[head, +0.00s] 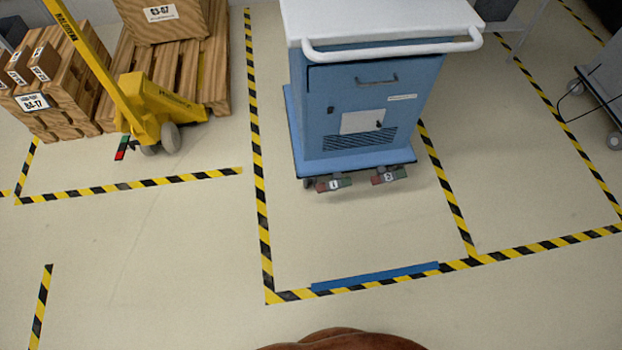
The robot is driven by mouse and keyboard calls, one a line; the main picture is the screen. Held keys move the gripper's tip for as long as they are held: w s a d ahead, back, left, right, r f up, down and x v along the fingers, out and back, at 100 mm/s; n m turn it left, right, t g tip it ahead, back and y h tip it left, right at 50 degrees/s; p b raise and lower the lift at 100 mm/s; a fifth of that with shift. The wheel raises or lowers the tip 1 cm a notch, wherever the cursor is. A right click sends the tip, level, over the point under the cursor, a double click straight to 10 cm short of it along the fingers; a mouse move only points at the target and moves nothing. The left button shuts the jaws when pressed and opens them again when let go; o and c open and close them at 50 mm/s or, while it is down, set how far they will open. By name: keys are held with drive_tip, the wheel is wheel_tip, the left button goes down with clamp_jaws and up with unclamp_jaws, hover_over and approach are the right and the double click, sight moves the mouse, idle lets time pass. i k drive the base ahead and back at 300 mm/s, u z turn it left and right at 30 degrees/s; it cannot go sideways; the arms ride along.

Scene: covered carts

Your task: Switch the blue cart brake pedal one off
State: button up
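The blue cart (361,105) stands upright in the middle of the head view, inside a striped floor bay. It has a white top with a white push bar (392,50) facing me. Two small brake pedals stick out under its near lower edge, close to the floor. Pedal one (334,185) is on the left, with a white "1" label and red and green parts. Pedal two (389,176) is on the right, with a "2" label and similar colours. I cannot tell how either pedal is tilted. My gripper is not in view.
A yellow pallet jack (158,105) with a red and green pedal (122,148) stands at the left, by wooden pallets with boxes (44,95). A grey cart (604,75) is at the right edge. A blue floor strip (375,277) lies nearer me. The floor before the blue cart is clear.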

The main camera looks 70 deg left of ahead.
sight(333, 185)
drive_tip(key=u, duration=2.3)
drive_tip(key=k, duration=0.55)
drive_tip(key=u, duration=0.95)
drive_tip(key=i, duration=1.2)
drive_tip(key=z, duration=0.55)
